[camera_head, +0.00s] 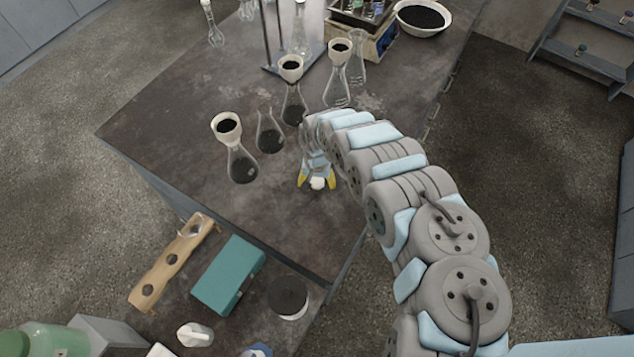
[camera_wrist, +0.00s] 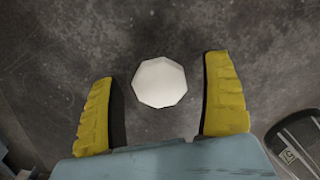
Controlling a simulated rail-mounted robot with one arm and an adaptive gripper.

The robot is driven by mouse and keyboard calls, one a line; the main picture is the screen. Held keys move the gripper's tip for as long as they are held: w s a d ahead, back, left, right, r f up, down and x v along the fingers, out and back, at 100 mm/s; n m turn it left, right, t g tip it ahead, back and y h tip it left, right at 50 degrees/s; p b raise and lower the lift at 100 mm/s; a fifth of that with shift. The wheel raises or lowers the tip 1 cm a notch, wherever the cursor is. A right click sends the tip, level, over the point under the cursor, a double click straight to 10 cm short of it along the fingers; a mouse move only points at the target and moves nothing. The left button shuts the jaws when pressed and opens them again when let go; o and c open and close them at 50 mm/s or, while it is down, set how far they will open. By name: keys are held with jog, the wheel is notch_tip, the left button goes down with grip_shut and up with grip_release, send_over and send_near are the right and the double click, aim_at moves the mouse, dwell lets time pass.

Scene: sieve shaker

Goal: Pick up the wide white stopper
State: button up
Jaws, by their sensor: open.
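The wide white stopper (camera_wrist: 160,82) shows in the wrist view as a pale, many-sided disc seen from above, against the dark tabletop. It lies between the lines of my two yellow fingers, slightly ahead of the middle. My gripper (camera_wrist: 162,98) is open, with clear space on both sides of the stopper and no touch visible. In the head view the stopper (camera_head: 317,183) is a small white spot at the yellow fingertips of my gripper (camera_head: 317,180). I cannot tell the height gap between fingers and stopper.
Flasks with dark contents, one a flask with a funnel (camera_head: 242,165), stand left of my gripper on the dark table (camera_head: 190,120). A white bowl (camera_head: 423,17) is at the back. A teal box (camera_head: 228,275) and wooden rack (camera_head: 170,262) are in front. The table's near right area is clear.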

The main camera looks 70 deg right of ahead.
jog(key=shift+f, duration=0.35)
jog(key=c, duration=1.1)
jog(key=shift+r, duration=0.1)
